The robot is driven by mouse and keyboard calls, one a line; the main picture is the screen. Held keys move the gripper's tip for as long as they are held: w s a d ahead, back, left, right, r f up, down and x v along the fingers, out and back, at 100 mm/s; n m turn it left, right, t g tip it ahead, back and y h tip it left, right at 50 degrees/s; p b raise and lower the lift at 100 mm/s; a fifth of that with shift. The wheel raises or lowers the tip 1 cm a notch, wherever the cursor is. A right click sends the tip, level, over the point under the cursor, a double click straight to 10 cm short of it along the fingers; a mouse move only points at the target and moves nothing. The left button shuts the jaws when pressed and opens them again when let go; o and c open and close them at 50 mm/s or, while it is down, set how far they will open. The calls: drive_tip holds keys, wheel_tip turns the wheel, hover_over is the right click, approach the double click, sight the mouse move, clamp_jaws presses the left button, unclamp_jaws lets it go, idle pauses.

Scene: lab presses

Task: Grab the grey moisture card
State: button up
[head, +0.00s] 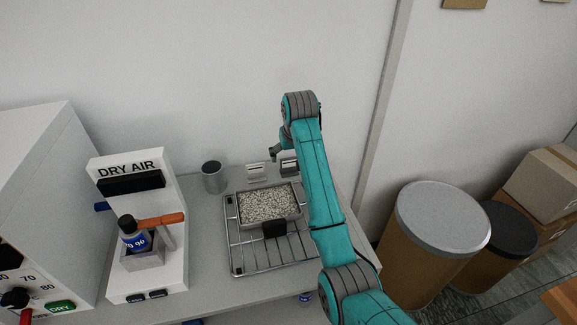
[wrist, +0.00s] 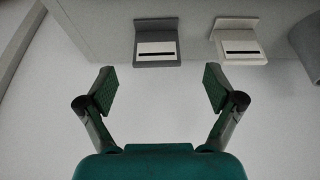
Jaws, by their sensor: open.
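The grey moisture card (wrist: 157,56) is a small dark grey upright piece with a pale front strip and a black line across it. In the wrist view it lies ahead of my gripper (wrist: 160,88), roughly centred between the fingers and apart from them. In the head view the grey card (head: 289,167) stands at the back of the bench, partly hidden by my arm. My gripper (head: 275,154) is open and empty, in front of the wall near the cards; its fingers show only partly there.
A similar white card (wrist: 238,55) stands beside the grey one; the head view shows it too (head: 257,172). A grey cup (head: 212,177) is further left. A tray of pellets (head: 270,207) sits on a wire rack (head: 245,262). The dry air unit (head: 125,167) stands left.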

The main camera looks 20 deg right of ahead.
sight(290, 162)
drive_tip(key=shift+d+x, duration=0.15)
drive_tip(key=shift+x, duration=1.55)
drive_tip(key=shift+d+x, duration=0.1)
drive_tip(key=shift+x, duration=1.6)
drive_tip(key=c, duration=1)
